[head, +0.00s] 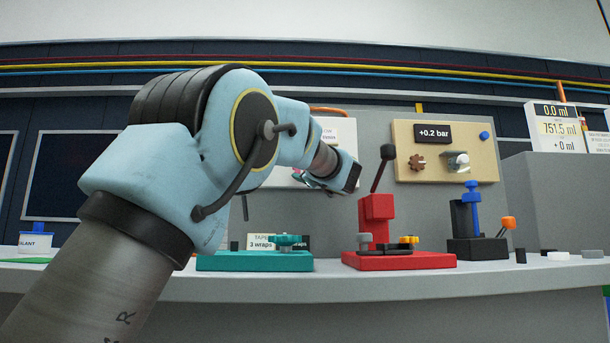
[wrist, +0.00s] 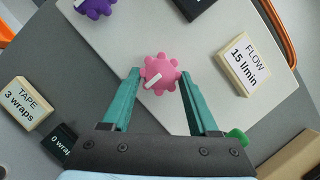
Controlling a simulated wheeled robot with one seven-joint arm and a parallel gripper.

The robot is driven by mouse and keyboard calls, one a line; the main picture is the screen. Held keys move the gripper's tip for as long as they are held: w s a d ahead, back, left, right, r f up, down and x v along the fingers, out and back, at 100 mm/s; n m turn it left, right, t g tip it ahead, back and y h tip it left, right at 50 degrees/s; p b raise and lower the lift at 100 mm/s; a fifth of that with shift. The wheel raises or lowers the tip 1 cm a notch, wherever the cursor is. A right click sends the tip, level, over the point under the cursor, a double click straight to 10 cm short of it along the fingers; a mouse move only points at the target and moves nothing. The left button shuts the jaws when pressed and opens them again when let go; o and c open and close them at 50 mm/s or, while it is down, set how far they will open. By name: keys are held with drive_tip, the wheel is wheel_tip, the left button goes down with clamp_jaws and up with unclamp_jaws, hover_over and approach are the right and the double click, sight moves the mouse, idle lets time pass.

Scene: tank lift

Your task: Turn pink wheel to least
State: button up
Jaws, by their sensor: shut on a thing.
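The pink wheel (wrist: 160,74) is a lobed knob with a white pointer bar, on a pale panel in the wrist view. The bar points toward the lower left of that view. My gripper (wrist: 159,79) has its two teal fingers on either side of the wheel and is shut on it.
A purple wheel (wrist: 95,6) and a "FLOW 15 l/min" block (wrist: 243,64) are on the same panel. A brown wheel (head: 416,163) is on a tan panel to the right. A teal stand (head: 255,262) and a red stand (head: 400,261) stand on the bench.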

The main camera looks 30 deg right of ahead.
drive_tip(key=shift+f, duration=0.1)
idle(0.3)
drive_tip(key=o, duration=1.4)
drive_tip(key=shift+c, duration=0.2)
drive_tip(key=v, duration=1)
drive_tip(key=shift+s+b, duration=0.35)
drive_tip(key=shift+s, duration=0.05)
